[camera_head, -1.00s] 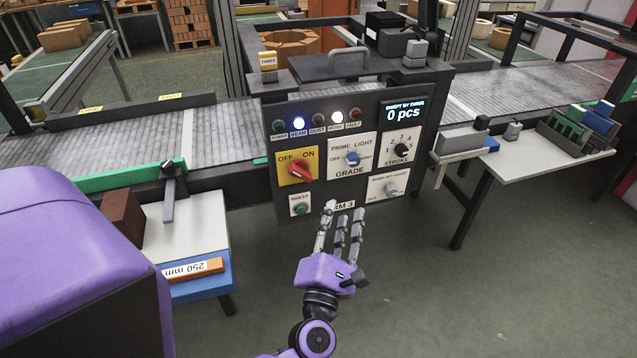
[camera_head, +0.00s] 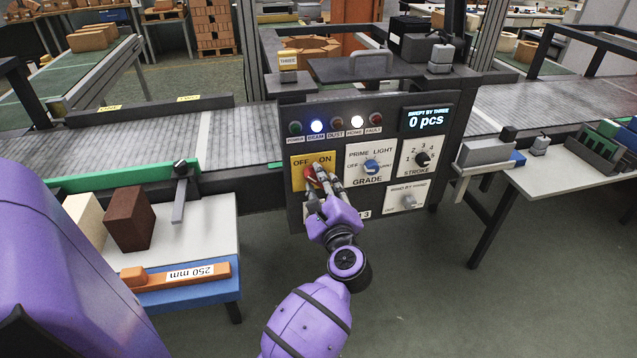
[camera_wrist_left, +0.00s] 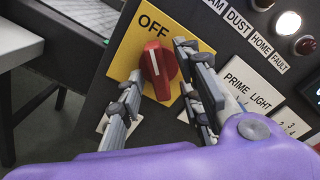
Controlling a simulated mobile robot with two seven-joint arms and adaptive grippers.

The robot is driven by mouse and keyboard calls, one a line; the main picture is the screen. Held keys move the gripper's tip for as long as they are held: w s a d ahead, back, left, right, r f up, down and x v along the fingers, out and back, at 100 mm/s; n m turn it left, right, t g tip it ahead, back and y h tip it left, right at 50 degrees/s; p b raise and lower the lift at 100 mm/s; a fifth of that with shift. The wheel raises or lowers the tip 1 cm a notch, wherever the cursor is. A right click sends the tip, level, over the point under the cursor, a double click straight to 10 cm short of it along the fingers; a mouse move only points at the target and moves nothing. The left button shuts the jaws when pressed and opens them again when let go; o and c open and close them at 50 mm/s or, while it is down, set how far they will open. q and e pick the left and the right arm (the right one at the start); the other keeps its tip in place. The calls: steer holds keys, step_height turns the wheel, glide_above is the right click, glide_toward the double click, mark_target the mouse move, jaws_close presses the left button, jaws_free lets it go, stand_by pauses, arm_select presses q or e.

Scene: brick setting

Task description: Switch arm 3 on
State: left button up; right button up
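The arm 3 control panel (camera_head: 385,205) has a yellow OFF/ON plate (camera_head: 299,178) with a red rotary switch (camera_head: 309,172). In the left wrist view the red switch (camera_wrist_left: 158,70) shows a white line at its end towards the word OFF. My left gripper (camera_head: 318,178) is at the switch. In the left wrist view its fingers (camera_wrist_left: 160,88) are apart, one on the left of the knob and two on the right. Narrow gaps seem to show; I cannot tell whether any finger touches. The ON label is mostly hidden there. My right gripper is out of view.
The blue BEAM lamp (camera_head: 317,126) and white HOME lamp (camera_head: 357,122) are lit. The display (camera_head: 427,118) reads 0 pcs. The GRADE knob (camera_head: 372,167) is close right of my fingers. A side table with bricks (camera_head: 130,219) stands left.

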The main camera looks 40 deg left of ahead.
arm_select(q)
steer(key=shift+w+a, duration=0.1)
jaws_close()
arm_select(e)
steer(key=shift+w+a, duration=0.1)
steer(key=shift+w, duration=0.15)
